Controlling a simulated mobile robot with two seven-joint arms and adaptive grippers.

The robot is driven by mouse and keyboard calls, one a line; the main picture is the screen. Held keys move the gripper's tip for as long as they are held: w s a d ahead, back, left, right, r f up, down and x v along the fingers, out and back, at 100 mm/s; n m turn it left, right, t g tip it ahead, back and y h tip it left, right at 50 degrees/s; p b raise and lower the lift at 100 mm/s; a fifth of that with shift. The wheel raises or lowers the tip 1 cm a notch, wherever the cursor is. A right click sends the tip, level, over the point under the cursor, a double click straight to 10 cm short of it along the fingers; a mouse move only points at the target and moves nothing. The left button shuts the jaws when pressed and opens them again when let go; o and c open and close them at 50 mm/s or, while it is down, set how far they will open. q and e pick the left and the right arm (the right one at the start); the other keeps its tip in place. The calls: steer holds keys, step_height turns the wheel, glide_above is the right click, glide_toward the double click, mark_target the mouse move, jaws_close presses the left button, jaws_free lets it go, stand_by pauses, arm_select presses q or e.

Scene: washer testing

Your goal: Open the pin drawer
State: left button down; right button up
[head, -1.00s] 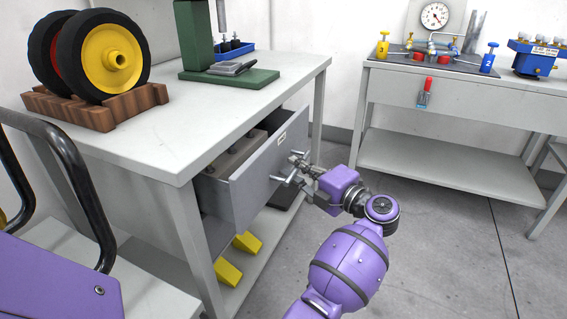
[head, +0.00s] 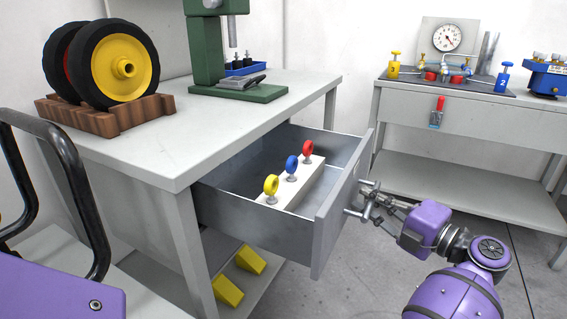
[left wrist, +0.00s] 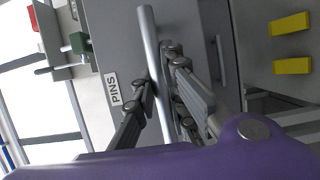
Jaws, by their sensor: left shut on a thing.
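The pin drawer (head: 325,243) stands pulled far out from under the grey bench. Inside, a white block (head: 300,187) carries a yellow ring pin (head: 271,186), a blue one (head: 291,166) and a red one (head: 308,150). My left gripper (head: 368,200) is shut on the metal bar handle on the drawer front. In the left wrist view its fingers (left wrist: 160,75) lie on both sides of the handle (left wrist: 150,45), beside the "PINS" label (left wrist: 112,90). My right gripper is not in view.
On the bench (head: 200,125) are wheels on a wooden rack (head: 110,117) and a green press (head: 207,50). Yellow wedges (head: 228,290) lie on the lower shelf. A second table (head: 480,110) with a gauge stands behind. Grey floor is free beyond the drawer.

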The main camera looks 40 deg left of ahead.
arm_select(q)
steer(key=shift+w+d+r, duration=0.1)
steer(key=shift+w+d, duration=0.1)
steer(key=shift+d, duration=0.6)
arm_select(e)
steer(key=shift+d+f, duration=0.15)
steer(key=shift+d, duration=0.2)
arm_select(q)
steer(key=c, duration=1.8)
jaws_free()
steer(key=shift+o, duration=0.2)
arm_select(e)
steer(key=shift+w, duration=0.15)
arm_select(q)
steer(key=s+d, duration=0.1)
steer(key=d, duration=1)
steer(key=shift+s+d, duration=0.4)
